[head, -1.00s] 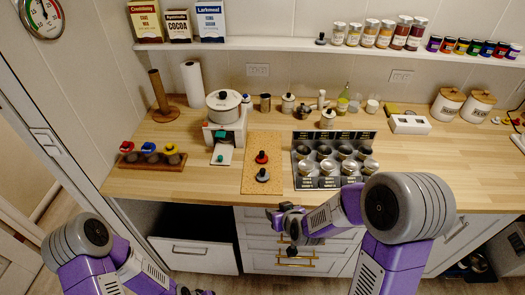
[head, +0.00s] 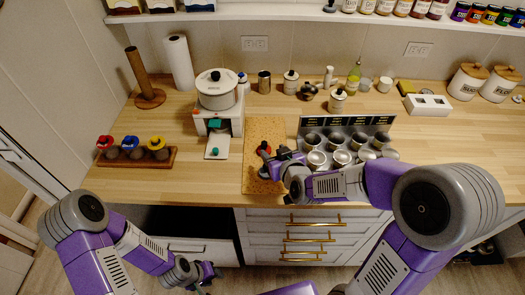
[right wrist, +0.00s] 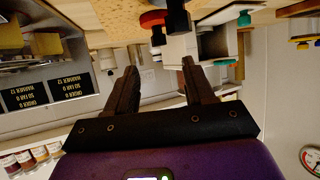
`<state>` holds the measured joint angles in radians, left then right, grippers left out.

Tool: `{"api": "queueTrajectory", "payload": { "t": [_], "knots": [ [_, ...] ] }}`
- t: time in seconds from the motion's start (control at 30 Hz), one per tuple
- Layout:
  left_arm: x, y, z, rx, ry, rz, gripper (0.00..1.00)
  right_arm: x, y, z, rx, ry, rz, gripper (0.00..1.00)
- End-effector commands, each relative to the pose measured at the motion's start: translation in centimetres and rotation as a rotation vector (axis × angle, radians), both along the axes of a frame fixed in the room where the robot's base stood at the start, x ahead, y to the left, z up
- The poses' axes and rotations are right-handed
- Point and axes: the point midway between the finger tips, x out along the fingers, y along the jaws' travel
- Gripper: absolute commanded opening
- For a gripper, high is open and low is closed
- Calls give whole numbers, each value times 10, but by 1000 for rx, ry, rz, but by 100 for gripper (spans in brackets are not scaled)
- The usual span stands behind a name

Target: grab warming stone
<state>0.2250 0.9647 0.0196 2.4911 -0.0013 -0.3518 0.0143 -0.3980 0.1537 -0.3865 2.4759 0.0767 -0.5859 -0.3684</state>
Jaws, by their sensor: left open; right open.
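No label marks the warming stone; the likeliest things are two knobbed discs on the tan board (head: 258,126). The red disc (head: 265,148) has a black knob and shows just beyond my right gripper (head: 270,163). In the right wrist view, the red disc (right wrist: 152,19) and the dark disc (right wrist: 177,16) are ahead of the open, empty fingers (right wrist: 158,68). My left gripper (head: 207,275) is open and empty, low in front of the counter.
A white stove-like stand (head: 218,124) with a pot (head: 217,88) is to the left. A wooden holder (head: 140,159) with red, blue and yellow tops is further left. Drawers (head: 305,230) are below the counter.

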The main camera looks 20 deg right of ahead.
Motion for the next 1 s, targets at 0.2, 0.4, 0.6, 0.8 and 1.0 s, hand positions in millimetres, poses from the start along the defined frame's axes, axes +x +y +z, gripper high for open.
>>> {"api": "queueTrajectory", "payload": {
  "t": [0.2,0.4,0.6,0.8,1.0],
  "knots": [
    [0,0,-15,0,-1,0,43,7,1,-16,-2,0,1,53],
    [0,0,-20,0,-1,0,43,27,3,-24,-2,0,0,53],
    [0,0,-30,0,-1,0,43,54,6,-37,-2,1,0,53],
    [0,0,-32,0,-1,0,43,68,7,-43,0,0,0,53],
    [0,0,-32,0,-1,0,43,69,7,-42,1,0,0,53]
  ]
}}
